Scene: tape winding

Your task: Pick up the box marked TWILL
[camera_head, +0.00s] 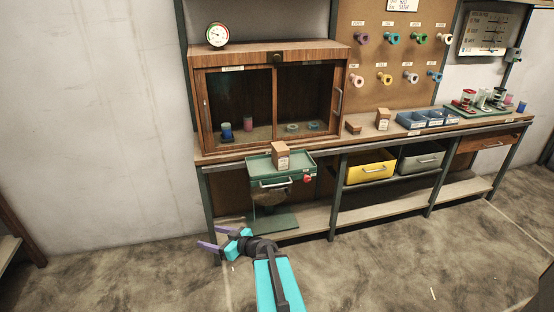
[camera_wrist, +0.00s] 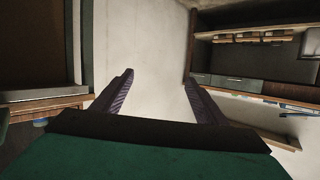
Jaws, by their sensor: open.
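A small brown cardboard box with a pale label (camera_head: 281,155) stands upright on top of the green machine (camera_head: 259,164) in front of the bench. A similar brown box with a pale label (camera_head: 383,119) stands on the bench top, right of the cabinet. Both labels are too small to read, so I cannot tell which is marked TWILL. My gripper (camera_head: 209,238) is low over the floor, left of and below the green machine, apart from both boxes. Its purple fingers are spread and empty. The wrist view also shows the open gripper (camera_wrist: 160,79), with neither box recognisable there.
A wooden cabinet (camera_head: 272,52) with sliding doors holds several spools. Blue bins (camera_head: 411,121) sit on the bench right of the second box. A yellow drawer (camera_head: 370,169) and a grey drawer (camera_head: 421,158) are below. The floor (camera_head: 120,275) to the left is clear.

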